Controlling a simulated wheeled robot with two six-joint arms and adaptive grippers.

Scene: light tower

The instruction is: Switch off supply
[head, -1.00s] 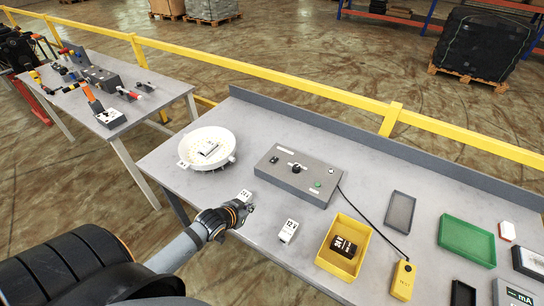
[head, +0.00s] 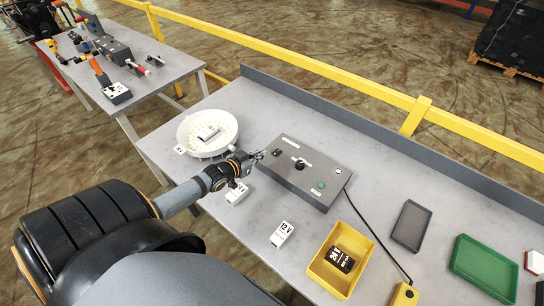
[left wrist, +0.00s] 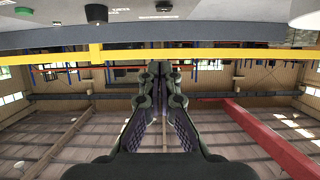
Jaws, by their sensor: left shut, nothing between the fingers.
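The grey supply box (head: 300,172) lies on the grey table, with a black rotary knob (head: 299,164), a small black switch (head: 277,153) at its left end and a green button (head: 321,185) at its right. My left gripper (head: 259,155) is shut and empty, its tips close to the box's left end near the small switch. I cannot tell whether it touches. My right gripper is not in view.
A round white lamp dish (head: 207,133) stands left of the box. A white block (head: 237,194) and a 12 V block (head: 282,234) lie in front. A yellow bin (head: 341,259) holds a dark 24 V block. A yellow rail (head: 300,65) runs behind the table.

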